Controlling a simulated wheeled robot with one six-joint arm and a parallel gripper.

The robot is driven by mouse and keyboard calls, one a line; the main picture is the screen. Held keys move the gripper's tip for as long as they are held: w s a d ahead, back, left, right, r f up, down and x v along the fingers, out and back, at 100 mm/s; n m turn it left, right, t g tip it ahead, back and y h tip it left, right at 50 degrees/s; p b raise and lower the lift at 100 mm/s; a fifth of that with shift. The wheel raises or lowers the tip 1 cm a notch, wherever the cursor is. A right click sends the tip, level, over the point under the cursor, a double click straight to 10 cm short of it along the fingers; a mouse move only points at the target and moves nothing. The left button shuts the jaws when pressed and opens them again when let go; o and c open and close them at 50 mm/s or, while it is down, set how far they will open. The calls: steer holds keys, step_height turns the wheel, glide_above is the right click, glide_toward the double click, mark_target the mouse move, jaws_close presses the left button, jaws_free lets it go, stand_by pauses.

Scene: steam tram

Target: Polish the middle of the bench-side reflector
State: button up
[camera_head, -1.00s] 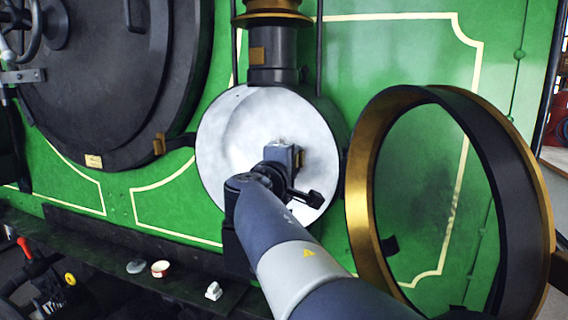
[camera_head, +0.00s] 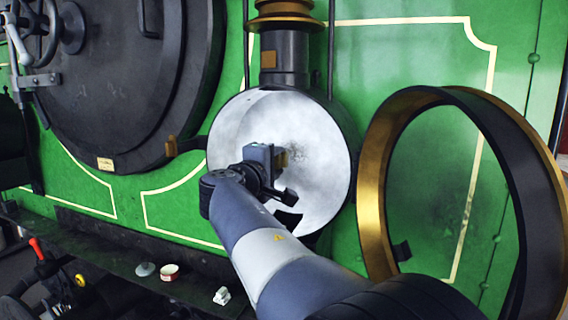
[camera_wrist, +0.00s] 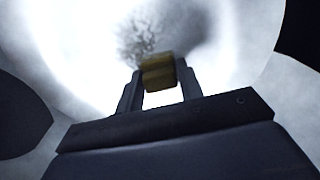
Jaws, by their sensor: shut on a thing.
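The reflector (camera_head: 318,190) is a round, pale silvery dish in the black lamp housing on the green front. A dark speckled smudge (camera_head: 297,155) marks it near the middle; it also shows in the wrist view (camera_wrist: 140,40). My gripper (camera_head: 279,157) is in front of the reflector, just left of the smudge in the head view. It is shut on a small ochre-yellow pad (camera_wrist: 157,72). In the wrist view the pad overlaps the lower edge of the smudge. I cannot tell whether the pad touches the surface. My arm hides the reflector's lower left.
The lamp's brass-rimmed door (camera_head: 371,190) stands open at the right, near my arm. A dark ledge (camera_head: 120,262) below holds a red-and-white tin (camera_head: 169,272), a grey disc-like item (camera_head: 145,269) and a small white object (camera_head: 222,295). A large black round door (camera_head: 120,80) is at left.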

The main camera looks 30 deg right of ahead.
mark_target(300, 156)
steer(key=shift+w+a, duration=0.15)
steer(key=shift+w, duration=0.1)
steer(key=shift+r+p, duration=0.35)
steer(key=shift+r, duration=0.25)
steer(key=shift+s+d+f+b, duration=0.1)
steer(key=shift+s+d+b, duration=0.35)
steer(key=shift+s, duration=0.25)
steer(key=shift+s+d+b, duration=0.35)
steer(key=shift+s+d, duration=0.6)
steer(key=shift+s, duration=0.25)
steer(key=shift+s+d+b, duration=0.3)
steer(key=shift+s+d, duration=0.6)
steer(key=shift+s, duration=0.25)
steer(key=shift+s+d+b, duration=0.35)
steer(key=shift+s+d, duration=0.6)
steer(key=shift+s, duration=0.25)
steer(key=shift+w+a+b, duration=0.35)
steer(key=shift+w+a, duration=0.5)
steer(key=shift+w, duration=0.25)
steer(key=shift+w+a+b, duration=0.3)
steer(key=shift+w+a, duration=0.55)
steer(key=shift+w, duration=0.25)
steer(key=shift+w+a, duration=0.8)
steer(key=shift+w, duration=0.25)
steer(key=shift+w+a, duration=0.75)
steer(key=shift+w, duration=0.25)
